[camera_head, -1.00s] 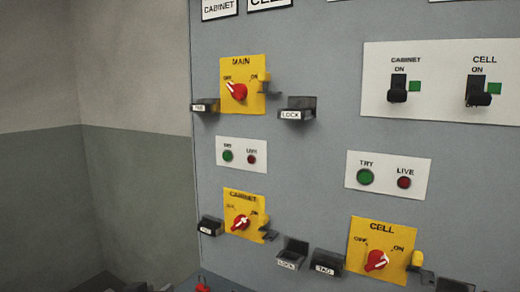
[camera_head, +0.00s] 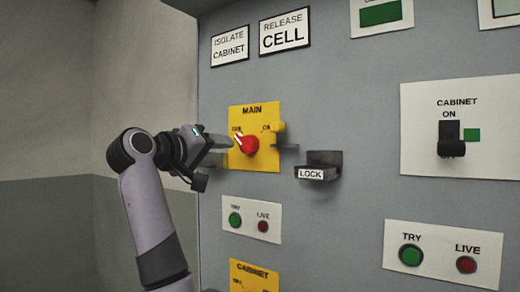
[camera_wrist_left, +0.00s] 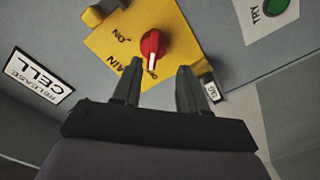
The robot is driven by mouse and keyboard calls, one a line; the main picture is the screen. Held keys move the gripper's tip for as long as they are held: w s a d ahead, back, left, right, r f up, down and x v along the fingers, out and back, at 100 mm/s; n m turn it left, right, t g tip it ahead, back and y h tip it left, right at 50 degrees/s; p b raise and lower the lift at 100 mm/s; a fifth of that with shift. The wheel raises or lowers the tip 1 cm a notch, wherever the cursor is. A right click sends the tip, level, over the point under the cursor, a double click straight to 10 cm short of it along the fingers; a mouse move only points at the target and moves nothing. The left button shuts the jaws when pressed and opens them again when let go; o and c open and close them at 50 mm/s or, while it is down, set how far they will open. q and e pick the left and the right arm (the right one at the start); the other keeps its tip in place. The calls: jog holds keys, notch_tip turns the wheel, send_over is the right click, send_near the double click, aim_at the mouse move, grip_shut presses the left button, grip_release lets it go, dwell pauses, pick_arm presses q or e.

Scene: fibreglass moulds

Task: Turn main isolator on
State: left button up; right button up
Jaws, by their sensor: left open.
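The main isolator is a red rotary knob (camera_head: 248,144) on a yellow plate (camera_head: 266,112) marked MAIN, with OFF at left and ON at right. Its white pointer aims up-left at OFF. My left gripper (camera_head: 226,146) reaches in from the left, just left of the knob, and partly hides the plate's left edge. In the left wrist view the fingers (camera_wrist_left: 157,78) are open and empty, with the red knob (camera_wrist_left: 152,44) just beyond the tips, between their lines. I cannot tell whether a finger touches it. My right gripper is not in view.
A LOCK holder (camera_head: 319,166) juts out right of the main plate, and a small yellow hasp (camera_head: 279,127) sits at its edge. Below are a TRY/LIVE plate (camera_head: 251,218) and the CABINET isolator plate (camera_head: 252,275). A black CABINET switch (camera_head: 450,138) is at right.

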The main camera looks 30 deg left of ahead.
aim_at(242, 146)
pick_arm(q)
jog(key=w, duration=0.1)
jog(key=w+p, duration=0.1)
jog(key=w, duration=0.1)
jog(key=w+r+p, duration=0.1)
jog(key=w, duration=0.1)
jog(key=shift+w+d+r, duration=0.1)
jog(key=shift+w+d, duration=0.05)
jog(key=shift+d, duration=0.2)
jog(key=shift+w+p, duration=0.3)
jog(key=shift+w, duration=0.55)
grip_shut()
